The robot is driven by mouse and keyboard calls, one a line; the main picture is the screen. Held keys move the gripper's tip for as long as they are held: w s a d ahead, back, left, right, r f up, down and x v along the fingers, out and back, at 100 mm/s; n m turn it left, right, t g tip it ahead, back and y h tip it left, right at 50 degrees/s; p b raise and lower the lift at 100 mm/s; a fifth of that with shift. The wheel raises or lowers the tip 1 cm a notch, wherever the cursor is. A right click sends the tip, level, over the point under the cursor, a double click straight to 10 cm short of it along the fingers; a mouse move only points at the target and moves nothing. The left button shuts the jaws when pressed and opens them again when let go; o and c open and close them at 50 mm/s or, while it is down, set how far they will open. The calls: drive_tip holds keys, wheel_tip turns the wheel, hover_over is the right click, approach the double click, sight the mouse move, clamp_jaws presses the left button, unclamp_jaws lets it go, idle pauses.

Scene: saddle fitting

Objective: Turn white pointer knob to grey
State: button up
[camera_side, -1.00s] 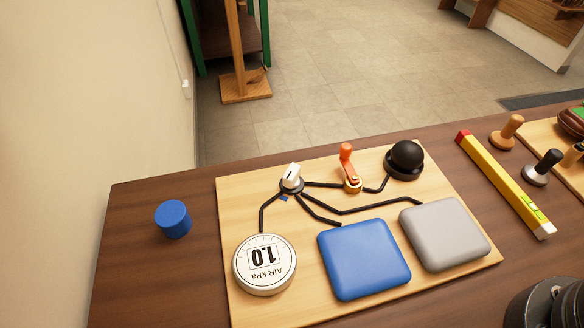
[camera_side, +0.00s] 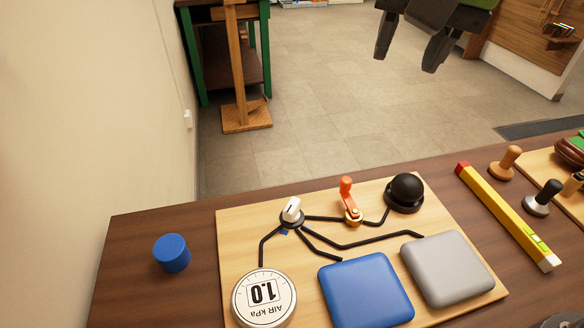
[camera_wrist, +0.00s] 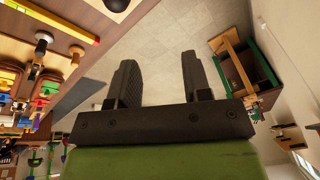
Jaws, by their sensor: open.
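The white pointer knob (camera_side: 291,208) stands on a wooden board, on a black round base where several black tubes meet. A dark line marks its top, and a small blue patch shows at its base. The grey pad (camera_side: 447,268) lies at the board's right, and the blue pad (camera_side: 366,291) lies to its left. My gripper (camera_side: 405,62) is at the top of the side view, well away from the knob, with its two fingers apart and nothing between them. The fingers (camera_wrist: 158,82) also show apart in the wrist view. The knob is not visible in the wrist view.
On the board (camera_side: 240,226) are a round gauge (camera_side: 264,298) reading 1.0, an orange lever (camera_side: 348,198) and a black bulb (camera_side: 405,192). A blue cylinder (camera_side: 171,253) stands left. A yellow level (camera_side: 507,215) and wooden-handled tools lie right.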

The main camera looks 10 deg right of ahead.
drive_tip(key=w+a+f+m+h, duration=0.1)
drive_tip(key=w+a+f+h, duration=0.1)
drive_tip(key=a+f, duration=0.75)
drive_tip(key=m+h, duration=0.1)
approach(292, 205)
drive_tip(key=x, duration=0.9)
drive_tip(key=shift+d+f, duration=0.1)
drive_tip(key=shift+f, duration=0.05)
clamp_jaws()
